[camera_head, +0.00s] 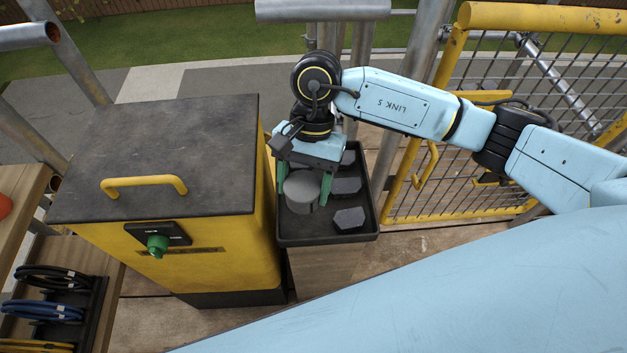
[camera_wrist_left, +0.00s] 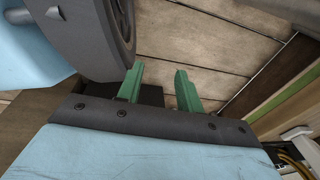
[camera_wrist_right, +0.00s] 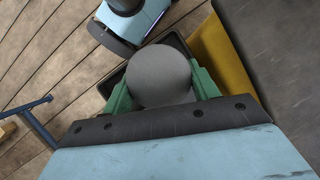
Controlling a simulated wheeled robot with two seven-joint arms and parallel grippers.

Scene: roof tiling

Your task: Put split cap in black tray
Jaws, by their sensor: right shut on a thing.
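The split cap (camera_head: 302,188), a grey rounded piece, is between the green fingers of my right gripper (camera_head: 304,190), over the left part of the black tray (camera_head: 326,238). In the right wrist view the cap (camera_wrist_right: 160,75) fills the space between both fingers, with the tray rim behind it. My right gripper is shut on it. I cannot tell whether the cap touches the tray floor. My left gripper (camera_wrist_left: 159,88) shows only in its own wrist view; its green fingers are apart and nothing is between them.
Several dark grey flat pieces (camera_head: 348,218) lie in the tray's right part. A yellow cabinet (camera_head: 205,255) with a dark top stands left of the tray. A yellow mesh gate (camera_head: 480,150) is on the right. Coiled cables (camera_head: 42,310) sit at lower left.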

